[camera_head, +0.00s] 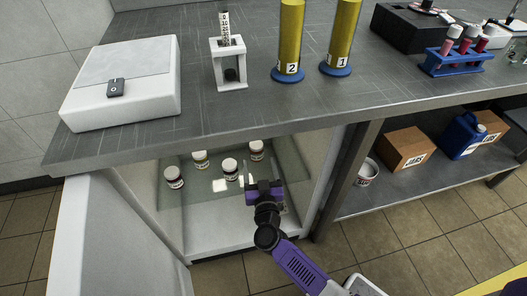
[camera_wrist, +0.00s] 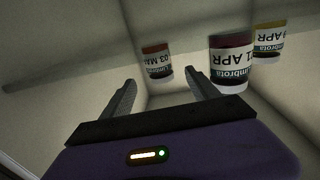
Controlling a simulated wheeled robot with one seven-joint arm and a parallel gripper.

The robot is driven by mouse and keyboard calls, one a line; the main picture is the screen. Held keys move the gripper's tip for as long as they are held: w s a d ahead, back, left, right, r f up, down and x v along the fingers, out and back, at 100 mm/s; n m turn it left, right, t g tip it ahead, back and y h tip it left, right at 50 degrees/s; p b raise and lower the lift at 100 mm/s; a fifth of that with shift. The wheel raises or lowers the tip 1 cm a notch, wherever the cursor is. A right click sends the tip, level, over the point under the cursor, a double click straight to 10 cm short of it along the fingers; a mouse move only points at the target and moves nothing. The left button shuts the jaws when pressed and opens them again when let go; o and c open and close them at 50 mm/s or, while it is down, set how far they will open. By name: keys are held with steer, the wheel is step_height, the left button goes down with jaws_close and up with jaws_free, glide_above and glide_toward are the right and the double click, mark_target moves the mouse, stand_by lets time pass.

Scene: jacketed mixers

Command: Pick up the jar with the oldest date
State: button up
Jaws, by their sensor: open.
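Several small white-lidded jars stand inside the open cabinet under the counter: one at left (camera_head: 174,178), one at back left (camera_head: 200,160), one in the middle (camera_head: 229,169) and one at back right (camera_head: 256,150). My gripper (camera_head: 250,181) is at the cabinet's front right, open and empty. In the wrist view, upside down, a red jar (camera_wrist: 157,63) reading "03 MA…" shows beyond the gap between my fingers (camera_wrist: 160,84). A dark red jar (camera_wrist: 231,63) reading "…1 APR" is right of the fingers, and a yellow jar (camera_wrist: 269,42) reading "…APR" is farther right. Leading digits are unclear.
The counter (camera_head: 190,120) overhangs the cabinet. The open white door (camera_head: 105,235) is at left and a side wall (camera_head: 328,170) is close right of my arm. A scale (camera_head: 125,85), yellow cylinders (camera_head: 290,40) and a tube rack (camera_head: 460,58) stand on top.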

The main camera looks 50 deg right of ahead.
mark_target(257, 155)
steer(key=b+x, duration=0.1)
steer(key=x, duration=0.1)
steer(key=b+x, duration=0.1)
steer(key=x, duration=0.1)
steer(key=b+x, duration=0.1)
steer(key=x, duration=0.1)
steer(key=shift+w+d+f, duration=0.2)
steer(key=shift+f, duration=0.1)
steer(key=shift+w+d+r+b, duration=0.15)
steer(key=shift+w+d+b, duration=0.2)
steer(key=shift+w, duration=0.2)
steer(key=shift+c, duration=0.4)
jaws_close()
